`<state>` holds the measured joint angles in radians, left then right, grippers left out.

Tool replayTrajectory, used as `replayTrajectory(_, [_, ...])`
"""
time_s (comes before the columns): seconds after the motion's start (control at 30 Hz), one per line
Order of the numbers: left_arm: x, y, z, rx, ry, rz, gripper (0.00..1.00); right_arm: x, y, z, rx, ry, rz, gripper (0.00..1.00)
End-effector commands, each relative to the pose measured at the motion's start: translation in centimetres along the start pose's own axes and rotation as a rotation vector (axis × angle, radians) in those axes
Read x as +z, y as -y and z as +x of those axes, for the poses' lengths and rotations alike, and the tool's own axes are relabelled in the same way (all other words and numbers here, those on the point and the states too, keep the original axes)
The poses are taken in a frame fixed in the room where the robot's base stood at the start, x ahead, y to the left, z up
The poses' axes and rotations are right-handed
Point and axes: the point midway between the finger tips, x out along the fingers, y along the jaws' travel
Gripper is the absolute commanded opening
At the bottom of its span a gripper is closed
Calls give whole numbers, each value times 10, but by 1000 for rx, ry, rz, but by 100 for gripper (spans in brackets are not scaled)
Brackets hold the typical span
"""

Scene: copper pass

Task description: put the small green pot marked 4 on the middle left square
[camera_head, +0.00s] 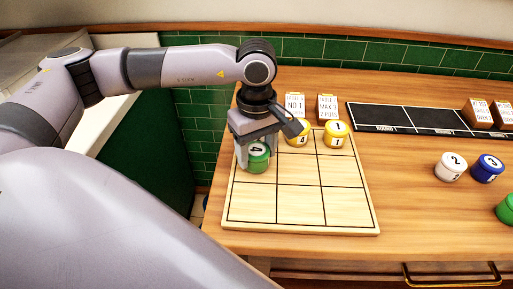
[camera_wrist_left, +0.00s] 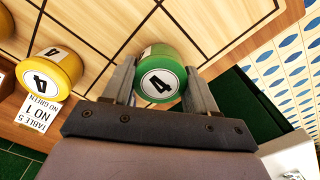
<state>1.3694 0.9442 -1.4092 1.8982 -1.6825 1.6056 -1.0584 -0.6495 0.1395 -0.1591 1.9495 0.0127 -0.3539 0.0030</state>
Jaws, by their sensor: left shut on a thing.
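The small green pot marked 4 (camera_head: 258,158) is between the fingers of my left gripper (camera_head: 256,152), which is shut on it. In the head view it is over the left side of the wooden grid board (camera_head: 250,205), around the middle left square (camera_head: 257,177). The pot's 4 also faces the left wrist view (camera_wrist_left: 160,82), where the two fingers flank it. I cannot tell whether its base touches the board. The gripper and arm hide part of the board's top left. My right gripper is not in view.
A yellow pot marked 4 (camera_head: 297,134) and a yellow pot marked 1 (camera_head: 336,135) stand on the board's top row, near two cards (camera_head: 327,108). A white pot (camera_head: 450,167), a blue pot (camera_head: 487,168) and another green pot (camera_head: 506,210) stand to the right. A black strip (camera_head: 405,118) lies behind.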

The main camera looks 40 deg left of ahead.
Motion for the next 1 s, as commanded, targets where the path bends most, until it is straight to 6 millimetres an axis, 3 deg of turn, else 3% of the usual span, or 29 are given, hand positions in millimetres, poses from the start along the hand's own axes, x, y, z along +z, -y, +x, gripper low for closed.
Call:
replayTrajectory(0.23, [0,0,4,0,0,0,22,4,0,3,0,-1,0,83])
replayTrajectory(0.27, [0,0,4,-1,0,0,61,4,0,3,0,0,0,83])
replayTrajectory(0.33, [0,0,3,-1,0,0,83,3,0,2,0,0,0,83])
replayTrajectory(0.77, [0,0,-4,2,0,0,83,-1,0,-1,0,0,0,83])
replayTrajectory(1.0, [0,-1,-51,7,-1,2,83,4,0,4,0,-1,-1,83])
